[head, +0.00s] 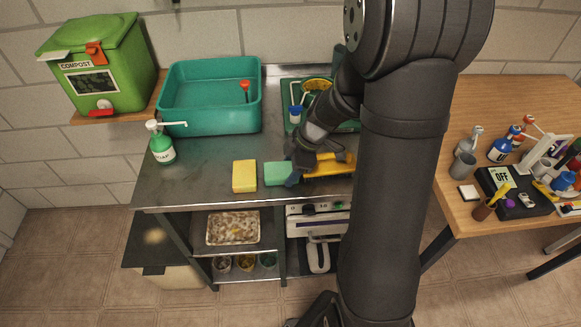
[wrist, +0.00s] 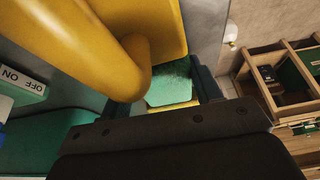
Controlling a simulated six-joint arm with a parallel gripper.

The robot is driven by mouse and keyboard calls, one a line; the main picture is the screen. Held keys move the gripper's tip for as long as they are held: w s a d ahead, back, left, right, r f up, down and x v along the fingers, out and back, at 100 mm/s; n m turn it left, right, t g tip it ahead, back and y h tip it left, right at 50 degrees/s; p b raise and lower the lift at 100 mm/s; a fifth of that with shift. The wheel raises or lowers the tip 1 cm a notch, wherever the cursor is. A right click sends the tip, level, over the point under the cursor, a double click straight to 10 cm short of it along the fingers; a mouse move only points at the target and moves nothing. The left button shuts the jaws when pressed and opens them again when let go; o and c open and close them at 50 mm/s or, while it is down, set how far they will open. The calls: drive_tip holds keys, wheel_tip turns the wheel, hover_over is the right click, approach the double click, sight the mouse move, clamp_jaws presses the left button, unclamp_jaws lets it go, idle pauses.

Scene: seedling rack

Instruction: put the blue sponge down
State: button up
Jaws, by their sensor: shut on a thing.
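The only bluish sponge I see is teal-green (head: 277,173). I take it as the blue sponge. It is level in the picture with a yellow sponge (head: 244,176) on its left, over the steel counter (head: 205,165). My gripper (head: 294,177) is at its right end. In the wrist view the teal sponge (wrist: 170,90) shows between the jaws (wrist: 165,95), and I take it as held. A yellow handled tool (wrist: 145,25) hides part of the left jaw. Whether the sponge's underside touches the counter cannot be told.
The yellow tool (head: 330,166) lies right beside my gripper. A teal basin (head: 210,127) and a green pump bottle (head: 160,145) stand behind and left. A green tray (head: 286,98) is behind the arm. Bare counter shows left of the yellow sponge.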

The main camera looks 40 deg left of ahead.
sight(285, 169)
drive_tip(key=shift+f, duration=0.1)
drive_tip(key=o, duration=0.9)
drive_tip(key=shift+o, duration=0.2)
drive_tip(key=v, duration=1.2)
drive_tip(key=x, duration=1.2)
drive_tip(key=shift+s+f, duration=0.1)
drive_tip(key=shift+f, duration=0.05)
wheel_tip(285, 169, up, 3)
drive_tip(key=shift+f, duration=0.1)
drive_tip(key=shift+r, duration=0.7)
